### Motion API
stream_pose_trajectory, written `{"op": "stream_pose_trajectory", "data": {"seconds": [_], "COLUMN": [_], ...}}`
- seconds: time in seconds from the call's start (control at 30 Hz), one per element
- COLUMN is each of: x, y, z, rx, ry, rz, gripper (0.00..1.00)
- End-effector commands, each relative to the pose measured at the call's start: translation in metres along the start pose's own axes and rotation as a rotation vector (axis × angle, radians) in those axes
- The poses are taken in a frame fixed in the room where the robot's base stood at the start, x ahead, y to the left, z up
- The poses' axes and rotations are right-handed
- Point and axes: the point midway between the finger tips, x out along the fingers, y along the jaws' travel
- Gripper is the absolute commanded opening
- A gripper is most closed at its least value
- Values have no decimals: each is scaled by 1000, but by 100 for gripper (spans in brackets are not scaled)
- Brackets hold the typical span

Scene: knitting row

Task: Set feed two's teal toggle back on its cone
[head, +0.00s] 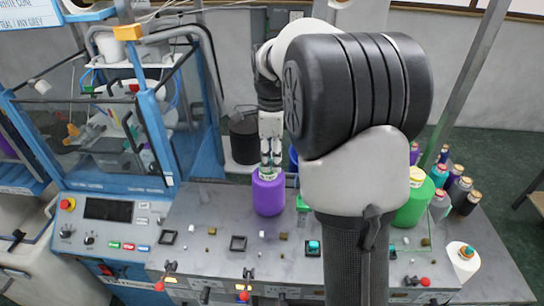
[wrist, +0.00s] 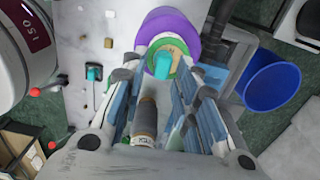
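A purple cone (head: 268,196) stands upright on the grey table. In the wrist view the purple cone (wrist: 181,25) shows from above, with a green and pale ring at its top. A teal toggle (wrist: 163,65) shows over that ring, between my fingertips. My gripper (head: 270,167) is right at the cone's top, pointing down. In the wrist view my gripper (wrist: 165,62) has a finger on each side of the toggle, with what looks like a gap around it. Whether the toggle rests on the cone is hard to tell. Another teal piece (head: 313,246) sits on a black square on the table.
A grey bobbin (wrist: 146,120) shows between my fingers, lower in the wrist view. A green cone (head: 414,203) and several dark bobbins stand to the right. A blue bin (wrist: 272,86) is behind the table. Red-knobbed levers (head: 244,295) line the front edge.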

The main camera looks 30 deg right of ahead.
Motion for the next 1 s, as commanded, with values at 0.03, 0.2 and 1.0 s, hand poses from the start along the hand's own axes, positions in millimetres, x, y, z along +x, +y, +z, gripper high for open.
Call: {"op": "stream_pose_trajectory", "data": {"seconds": [0.03, 0.2, 1.0], "x": [0, -1, -108], "y": [0, 0, -1], "z": [0, 0, 0], "rx": [0, 0, 0], "ry": [0, -1, -2], "rz": [-1, -2, -5], "gripper": [34, 36, 36]}}
